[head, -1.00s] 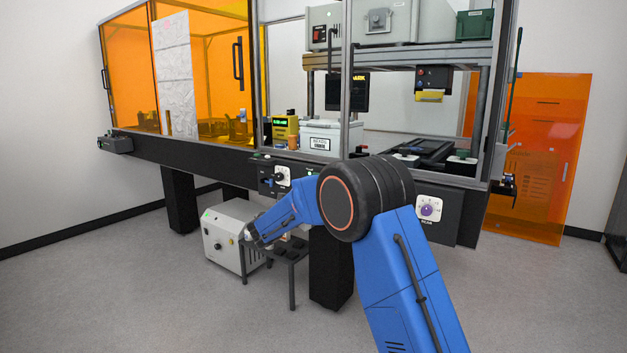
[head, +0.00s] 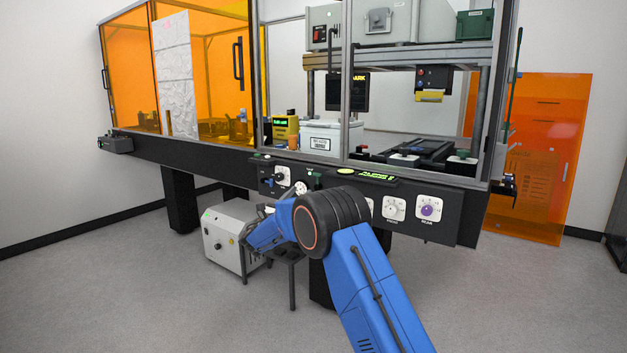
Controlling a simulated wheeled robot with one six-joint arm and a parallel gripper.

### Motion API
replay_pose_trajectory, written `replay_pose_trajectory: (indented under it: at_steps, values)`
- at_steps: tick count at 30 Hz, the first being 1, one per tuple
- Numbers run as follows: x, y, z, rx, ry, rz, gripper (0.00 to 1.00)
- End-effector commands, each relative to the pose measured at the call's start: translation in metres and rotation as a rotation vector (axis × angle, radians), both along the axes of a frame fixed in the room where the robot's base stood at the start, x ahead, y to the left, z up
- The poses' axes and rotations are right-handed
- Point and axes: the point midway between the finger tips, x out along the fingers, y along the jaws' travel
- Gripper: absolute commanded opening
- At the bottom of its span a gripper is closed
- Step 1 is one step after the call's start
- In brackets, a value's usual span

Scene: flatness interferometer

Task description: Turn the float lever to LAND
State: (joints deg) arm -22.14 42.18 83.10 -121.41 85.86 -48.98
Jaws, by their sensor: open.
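A dark lever-like handle (head: 279,179) on a small white plate sits at the left end of the control panel (head: 345,182) on the bench's front edge. It may be the float lever; its lettering is too small to read, so I cannot tell its setting. My blue arm bends in front of the bench, below and right of this handle. The forearm points left and away, just below the panel. I cannot make out my gripper's fingers; the forearm seems to hide them. Nothing visible of my arm clearly touches the handle.
Right of the handle are a small round dial (head: 300,187), a white dial (head: 393,208) and a purple-knobbed dial (head: 429,209). A grey cabinet (head: 226,236) and a small dark stand (head: 287,254) are below the bench. Open floor lies at front left.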

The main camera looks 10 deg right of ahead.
Motion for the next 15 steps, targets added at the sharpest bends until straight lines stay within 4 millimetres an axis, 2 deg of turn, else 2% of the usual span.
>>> replay_pose_trajectory:
  at_steps: [15]
  values:
    - [0.057,-0.058,0.034,0.0,-0.002,-0.001,0.5]
